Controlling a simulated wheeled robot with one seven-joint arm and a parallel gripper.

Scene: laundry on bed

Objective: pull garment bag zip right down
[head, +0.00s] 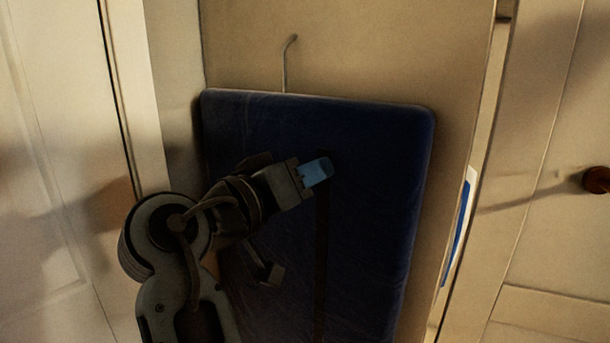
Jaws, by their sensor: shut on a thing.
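A dark blue garment bag (376,200) hangs upright against the beige panel behind it, below a thin metal hook (287,62). A dark vertical zip line (321,240) runs down the bag's middle from my gripper to the bottom of the picture. My gripper (317,171) is at the upper middle of the bag, at the top of that visible line. It is shut on the zip, with light blue fingertips showing. The zip pull itself is hidden by the fingers. The bag's lower end is out of the picture.
A pale door (50,150) stands at the left. Another door with a round brown knob (597,179) is at the right. A white and blue flat thing (460,228) shows in the gap right of the panel.

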